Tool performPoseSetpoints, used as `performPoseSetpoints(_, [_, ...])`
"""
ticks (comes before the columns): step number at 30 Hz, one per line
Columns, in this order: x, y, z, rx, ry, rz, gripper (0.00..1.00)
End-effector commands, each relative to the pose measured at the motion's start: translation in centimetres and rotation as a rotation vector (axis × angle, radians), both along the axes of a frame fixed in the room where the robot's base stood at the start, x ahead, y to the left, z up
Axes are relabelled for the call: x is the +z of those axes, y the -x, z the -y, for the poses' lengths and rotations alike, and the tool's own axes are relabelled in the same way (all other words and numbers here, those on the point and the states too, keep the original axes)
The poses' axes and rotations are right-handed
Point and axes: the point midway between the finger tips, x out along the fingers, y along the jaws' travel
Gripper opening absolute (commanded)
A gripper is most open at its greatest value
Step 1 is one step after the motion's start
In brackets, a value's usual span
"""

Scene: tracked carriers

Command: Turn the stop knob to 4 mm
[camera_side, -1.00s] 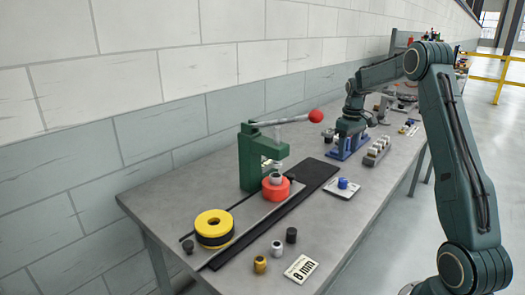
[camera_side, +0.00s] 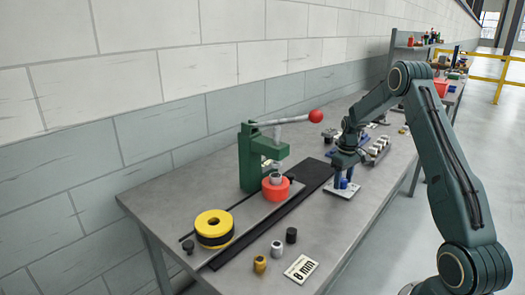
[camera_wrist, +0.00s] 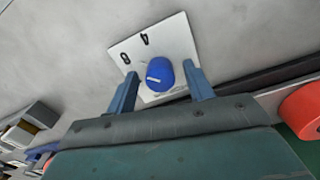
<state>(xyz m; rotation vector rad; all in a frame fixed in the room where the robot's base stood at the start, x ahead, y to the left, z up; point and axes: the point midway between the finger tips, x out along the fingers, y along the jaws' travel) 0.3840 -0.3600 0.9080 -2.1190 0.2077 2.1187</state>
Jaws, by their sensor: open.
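The stop knob (camera_wrist: 158,74) is a blue round knob on a white plate (camera_wrist: 181,38) marked 4 and 8. A short white mark shows on the knob's lower-left part in the wrist view, not in line with the 4. In the side view the plate (camera_side: 339,194) lies on the bench beside the black track, and the knob is partly hidden by my fingers. My gripper (camera_wrist: 160,69) is open, with one blue finger on each side of the knob and visible gaps between. In the side view my gripper (camera_side: 345,180) points down at the plate.
A green press (camera_side: 249,160) with a red-ended lever stands left of the knob, over a red carrier (camera_side: 275,193). A yellow-and-black ring (camera_side: 214,227), several small cylinders and an "8 mm" card (camera_side: 301,269) lie nearer. The bench front right is clear.

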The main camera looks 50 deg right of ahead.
Motion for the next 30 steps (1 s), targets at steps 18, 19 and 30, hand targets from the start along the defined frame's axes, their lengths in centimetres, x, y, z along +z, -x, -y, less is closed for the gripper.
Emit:
performPoseSetpoints(18, [-0.14,0.01,-0.01,0.000,0.000,0.000,0.07])
performPoseSetpoints(19, [-0.14,0.01,-0.01,-0.001,0.000,0.000,0.07])
performPoseSetpoints(30, [-0.10,0.00,-0.01,-0.078,0.000,0.000,0.08])
